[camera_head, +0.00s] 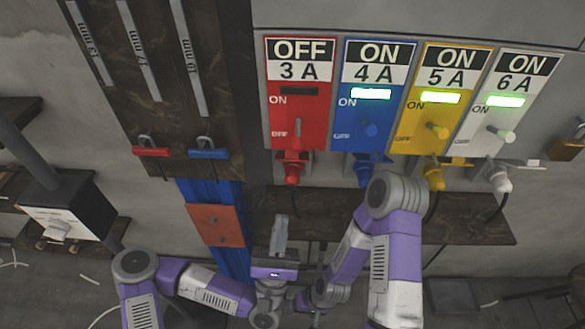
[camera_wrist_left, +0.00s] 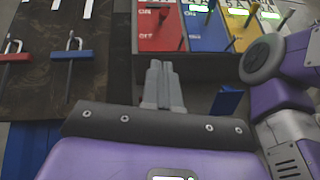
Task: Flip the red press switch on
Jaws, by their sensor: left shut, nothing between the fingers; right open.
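The red press switch panel (camera_head: 297,95) reads "OFF 3 A" and its indicator window is dark. Its lever (camera_head: 297,128) sits low, between the ON and OFF marks. The red panel also shows at the top of the left wrist view (camera_wrist_left: 155,30), partly cut off. My left gripper (camera_head: 279,232) is shut and empty, pointing up, below and apart from the red panel. In the left wrist view its fingers (camera_wrist_left: 161,82) are together. My right gripper (camera_head: 308,298) is lower, close beside the left one, and partly hidden by my arm.
Blue (camera_head: 374,100), yellow (camera_head: 434,105) and white (camera_head: 502,107) panels read ON with lit indicators. Plugs and cables hang under the panels. Red (camera_head: 151,152) and blue (camera_head: 208,154) handles sit left on a dark board. My right arm is in front of the lower shelf.

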